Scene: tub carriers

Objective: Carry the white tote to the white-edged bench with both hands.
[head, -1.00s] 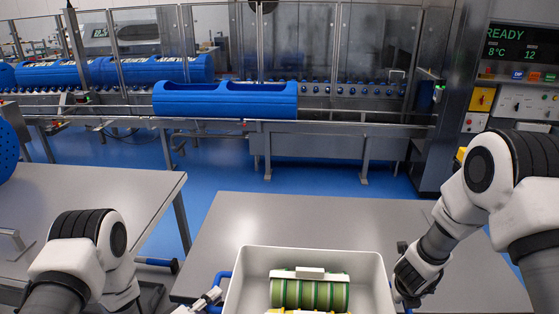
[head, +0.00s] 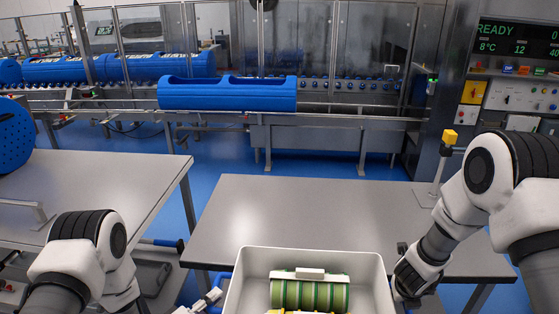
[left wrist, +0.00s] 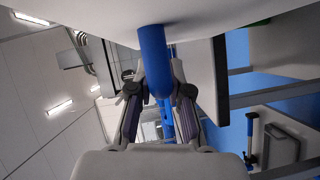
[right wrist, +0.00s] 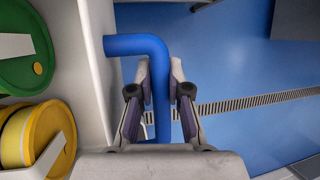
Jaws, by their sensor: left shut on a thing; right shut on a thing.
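The white tote (head: 374,276) is at the bottom middle of the head view, in front of me. It holds a green-banded roll (head: 310,292) with a pale block on top and something yellow at the lower picture edge. My left gripper (left wrist: 158,88) is shut on the tote's left blue handle (left wrist: 153,55). My right gripper (right wrist: 160,88) is shut on its right blue handle (right wrist: 135,45). The tote looks level in the head view. A grey-topped bench (head: 300,205) stands just beyond it. I cannot clearly make out a white edge on any bench.
Another grey-topped bench (head: 110,190) stands at the left, with a blue drum (head: 14,135) on it. A conveyor with a blue tub (head: 228,95) runs across the back. A control panel (head: 515,80) is at the right. Blue floor shows between the benches.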

